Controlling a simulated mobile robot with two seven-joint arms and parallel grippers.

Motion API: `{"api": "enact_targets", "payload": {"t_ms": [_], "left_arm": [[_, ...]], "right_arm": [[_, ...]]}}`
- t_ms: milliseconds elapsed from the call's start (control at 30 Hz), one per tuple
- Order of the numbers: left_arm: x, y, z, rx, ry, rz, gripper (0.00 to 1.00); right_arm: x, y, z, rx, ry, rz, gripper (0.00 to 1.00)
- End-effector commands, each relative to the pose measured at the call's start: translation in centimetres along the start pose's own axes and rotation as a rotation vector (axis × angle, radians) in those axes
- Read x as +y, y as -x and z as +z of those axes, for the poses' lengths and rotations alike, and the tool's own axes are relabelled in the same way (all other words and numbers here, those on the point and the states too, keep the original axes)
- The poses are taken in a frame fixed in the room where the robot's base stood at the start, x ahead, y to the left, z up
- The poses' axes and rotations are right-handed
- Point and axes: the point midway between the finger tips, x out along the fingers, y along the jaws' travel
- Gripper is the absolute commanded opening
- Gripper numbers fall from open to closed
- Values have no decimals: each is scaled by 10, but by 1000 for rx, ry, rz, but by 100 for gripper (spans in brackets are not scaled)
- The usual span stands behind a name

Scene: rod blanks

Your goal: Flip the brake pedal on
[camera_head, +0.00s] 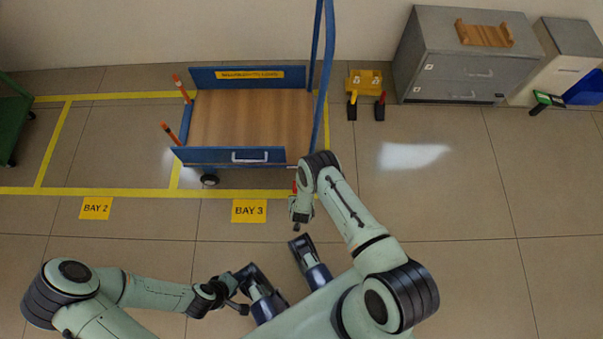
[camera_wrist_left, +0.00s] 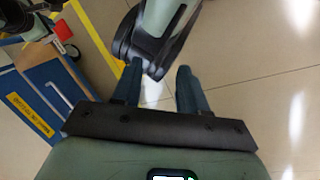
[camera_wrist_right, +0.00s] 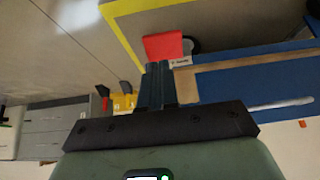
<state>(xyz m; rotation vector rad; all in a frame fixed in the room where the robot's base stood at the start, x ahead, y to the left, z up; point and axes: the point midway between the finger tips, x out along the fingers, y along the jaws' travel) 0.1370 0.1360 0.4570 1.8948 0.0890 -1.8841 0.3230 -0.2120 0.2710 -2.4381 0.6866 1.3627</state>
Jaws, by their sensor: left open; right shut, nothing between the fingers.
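The brake pedal (camera_wrist_right: 163,47) is a small red plate low at the near right corner of the blue cart (camera_head: 187,157). A white label (camera_wrist_right: 181,62) sits beside it. The red pedal also shows in the left wrist view (camera_wrist_left: 62,29), partly behind my arm; in the head view my right arm hides most of it. My right gripper (camera_wrist_right: 157,66) is shut and empty, its fingertips close to the pedal; I cannot tell whether they touch. My left gripper (camera_wrist_left: 157,80) is open and empty, well away from the cart, near my body.
The cart stands behind the yellow BAY 3 label (camera_head: 249,211), with orange-topped posts at its left side. A yellow box (camera_head: 364,81) and a grey cabinet (camera_head: 456,77) stand at the back right. A green cart (camera_head: 14,125) is at the far left. The floor right of the cart is open.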

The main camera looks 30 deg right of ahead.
Motion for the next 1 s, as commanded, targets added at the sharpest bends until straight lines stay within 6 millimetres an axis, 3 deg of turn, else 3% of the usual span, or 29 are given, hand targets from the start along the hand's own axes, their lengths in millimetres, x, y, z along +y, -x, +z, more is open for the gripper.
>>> {"api": "enact_targets", "payload": {"t_ms": [100, 300, 1000], "left_arm": [[4, 11, 14, -39, -3, 2, 43], [5, 16, 26, -72, -4, 2, 43], [6, 18, 27, -76, -5, 2, 43]], "right_arm": [[-1, 25, 5, -2, 2, -2, 0], [-1, 43, 10, 0, 1, -2, 0], [-1, 46, 10, 0, 0, -1, 0]]}}
